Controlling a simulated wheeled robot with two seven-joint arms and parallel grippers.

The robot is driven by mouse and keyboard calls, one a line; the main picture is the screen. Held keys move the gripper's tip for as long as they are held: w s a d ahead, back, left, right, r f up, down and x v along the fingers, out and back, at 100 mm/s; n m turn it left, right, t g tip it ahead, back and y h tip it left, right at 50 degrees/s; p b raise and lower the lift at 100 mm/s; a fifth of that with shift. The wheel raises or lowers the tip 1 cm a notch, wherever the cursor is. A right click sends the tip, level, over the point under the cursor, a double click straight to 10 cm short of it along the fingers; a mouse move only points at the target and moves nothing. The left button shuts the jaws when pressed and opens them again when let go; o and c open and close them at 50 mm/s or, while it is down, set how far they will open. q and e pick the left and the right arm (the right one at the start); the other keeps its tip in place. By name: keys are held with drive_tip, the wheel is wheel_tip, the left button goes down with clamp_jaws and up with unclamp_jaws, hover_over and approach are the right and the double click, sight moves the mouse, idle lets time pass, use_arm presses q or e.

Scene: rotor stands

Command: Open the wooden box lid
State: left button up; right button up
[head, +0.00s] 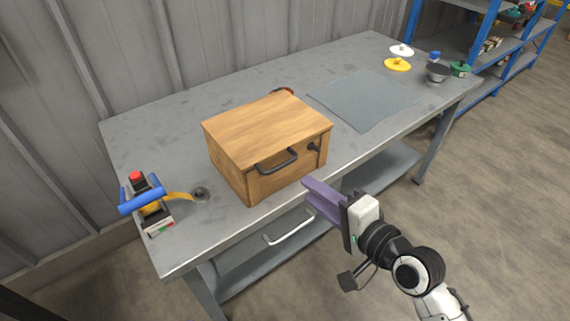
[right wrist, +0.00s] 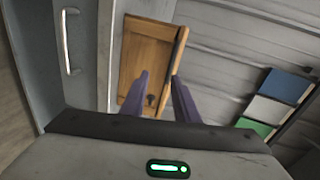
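The wooden box (head: 285,180) stands on the grey workbench, and its lid (head: 265,128) lies flat and closed on top. A dark bar handle (head: 277,161) is on the box front, with a small dark knob (head: 314,147) to its right. The box also shows in the right wrist view (right wrist: 145,55), partly hidden behind my fingers. My right gripper (head: 308,188) is in front of the box's lower right, apart from it. Its purple fingers (right wrist: 159,76) have a gap with nothing between them. My left gripper is not in view.
A blue-handled device with a red button (head: 150,205) stands on the bench (head: 160,150) at left. A grey mat (head: 365,98) lies bare to the right of the box. Yellow and white discs (head: 398,62) stand beyond it. A drawer handle (head: 290,227) juts below the bench top.

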sight(283, 163)
drive_tip(key=shift+m, duration=0.3)
drive_tip(key=x, duration=0.3)
drive_tip(key=r+x, duration=0.1)
drive_tip(key=x, duration=0.3)
drive_tip(key=r+x, duration=0.1)
drive_tip(key=x, duration=0.2)
drive_tip(key=shift+w+a, duration=0.4)
drive_tip(key=shift+a, duration=0.05)
drive_tip(key=c, duration=0.7)
clamp_jaws()
drive_tip(key=shift+f, duration=0.1)
